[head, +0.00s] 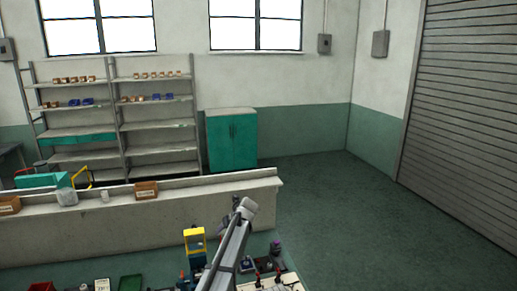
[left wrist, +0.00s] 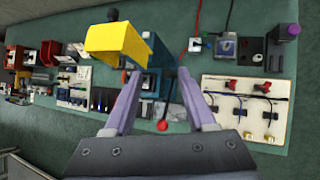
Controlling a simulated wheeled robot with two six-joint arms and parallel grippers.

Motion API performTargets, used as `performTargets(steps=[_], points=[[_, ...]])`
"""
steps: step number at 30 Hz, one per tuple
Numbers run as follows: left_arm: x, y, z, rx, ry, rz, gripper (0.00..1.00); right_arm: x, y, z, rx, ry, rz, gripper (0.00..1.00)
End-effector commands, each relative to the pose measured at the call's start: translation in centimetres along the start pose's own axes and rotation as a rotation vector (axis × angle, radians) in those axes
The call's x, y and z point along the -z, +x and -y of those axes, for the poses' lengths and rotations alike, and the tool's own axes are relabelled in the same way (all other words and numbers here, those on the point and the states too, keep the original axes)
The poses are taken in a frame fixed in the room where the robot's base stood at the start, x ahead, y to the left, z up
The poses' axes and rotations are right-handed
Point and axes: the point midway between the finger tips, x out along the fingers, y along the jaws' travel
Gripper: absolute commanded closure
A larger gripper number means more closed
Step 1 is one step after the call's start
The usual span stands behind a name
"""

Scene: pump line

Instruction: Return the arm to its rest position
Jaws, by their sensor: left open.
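My left arm (head: 232,250) comes up from the bottom of the head view, its pale upper end held in front of the low wall. In the left wrist view, the two fingers of my left gripper (left wrist: 160,77) are spread apart with nothing between them. Beyond them are a yellow hood-shaped part (left wrist: 115,42) and a blue upright device (left wrist: 180,95). I cannot tell how far the fingers are from these. A red ball tip (left wrist: 162,126) shows between the finger bases. My right gripper is in neither view.
A bench crowded with devices lies below, including a white board with red-handled valves (left wrist: 243,108). The yellow part also shows in the head view (head: 195,240). A low wall (head: 140,222) crosses behind. Shelves (head: 115,120) and a green cabinet (head: 231,140) stand farther back. Floor at right is clear.

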Motion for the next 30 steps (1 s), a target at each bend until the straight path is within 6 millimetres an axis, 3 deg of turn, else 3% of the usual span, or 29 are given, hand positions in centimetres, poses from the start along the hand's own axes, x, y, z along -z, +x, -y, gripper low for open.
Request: performTargets(steps=[8,17,25,30], points=[[1.3,-0.2,-1.1,0.003,-0.095,-0.021,0.44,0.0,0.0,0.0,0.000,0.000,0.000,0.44],[4.2,-0.8,-3.3,0.008,-0.328,-0.073,0.44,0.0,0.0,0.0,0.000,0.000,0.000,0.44],[9.3,-2.0,-6.8,-0.008,-0.720,-0.165,0.44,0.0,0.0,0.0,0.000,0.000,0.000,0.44],[14.9,-3.8,-10.3,-0.060,-1.143,-0.267,0.44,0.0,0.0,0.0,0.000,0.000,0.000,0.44]])
